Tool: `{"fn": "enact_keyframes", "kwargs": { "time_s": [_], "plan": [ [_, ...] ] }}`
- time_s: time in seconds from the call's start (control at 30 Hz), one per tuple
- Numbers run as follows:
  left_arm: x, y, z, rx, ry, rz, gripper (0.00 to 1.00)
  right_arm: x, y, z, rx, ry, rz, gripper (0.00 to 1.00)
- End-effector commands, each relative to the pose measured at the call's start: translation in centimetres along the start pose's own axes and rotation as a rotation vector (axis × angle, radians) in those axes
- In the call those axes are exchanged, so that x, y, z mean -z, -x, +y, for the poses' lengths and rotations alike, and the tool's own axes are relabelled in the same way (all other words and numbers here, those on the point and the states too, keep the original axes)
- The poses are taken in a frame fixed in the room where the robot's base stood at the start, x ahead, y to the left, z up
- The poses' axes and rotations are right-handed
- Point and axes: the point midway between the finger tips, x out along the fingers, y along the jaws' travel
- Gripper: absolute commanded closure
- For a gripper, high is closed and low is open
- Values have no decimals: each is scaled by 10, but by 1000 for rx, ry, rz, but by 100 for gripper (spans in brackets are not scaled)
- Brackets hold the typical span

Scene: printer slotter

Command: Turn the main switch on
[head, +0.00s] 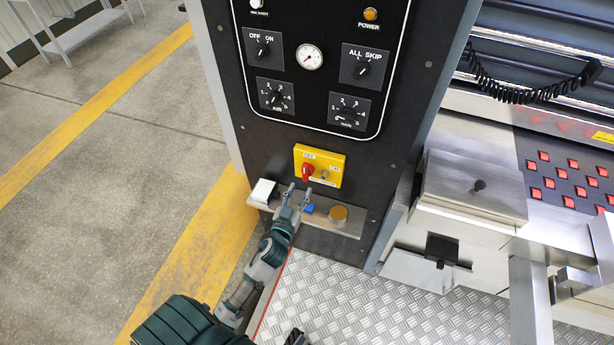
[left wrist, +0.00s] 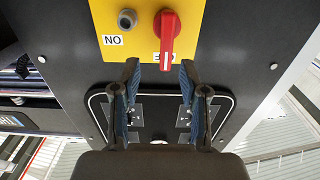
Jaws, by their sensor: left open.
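The main switch is a red rotary handle (head: 307,171) on a yellow plate (head: 330,160) low on the black control panel. In the left wrist view, which looks inverted, the red handle (left wrist: 168,38) points at a label it partly covers. The ON label (left wrist: 113,40) sits to one side, beside a round grey keyhole or stud (left wrist: 127,19). My left gripper (head: 298,192) is open just below the yellow plate. In the left wrist view, the handle's tip appears between the fingertips of my left gripper (left wrist: 160,68); contact cannot be told.
Above are dials, a round gauge (head: 309,57) and an orange power lamp (head: 371,14). A metal shelf (head: 320,221) under the switch carries a white box (head: 262,192) and a round brass-coloured knob (head: 338,213). Metal machinery stands right; open floor lies left.

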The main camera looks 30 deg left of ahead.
Motion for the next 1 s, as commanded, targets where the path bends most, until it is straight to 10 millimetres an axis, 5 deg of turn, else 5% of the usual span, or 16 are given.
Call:
{"fn": "enact_keyframes", "kwargs": {
  "time_s": [0.3, 0.73, 0.9, 1.0],
  "plan": [
    [-2, -59, -4, 0, 1, -2, 56, 1, 10, 0, 0, -1, 4, 54],
    [0, -69, 0, 1, -3, -1, 56, 1, 16, -1, 4, -3, 10, 54],
    [-1, -69, -2, 1, 1, -2, 96, 0, 15, -1, 2, -3, 4, 54],
    [-1, -69, -1, -2, 2, -2, 100, -2, 14, 0, 0, -1, 0, 54]
  ]
}}
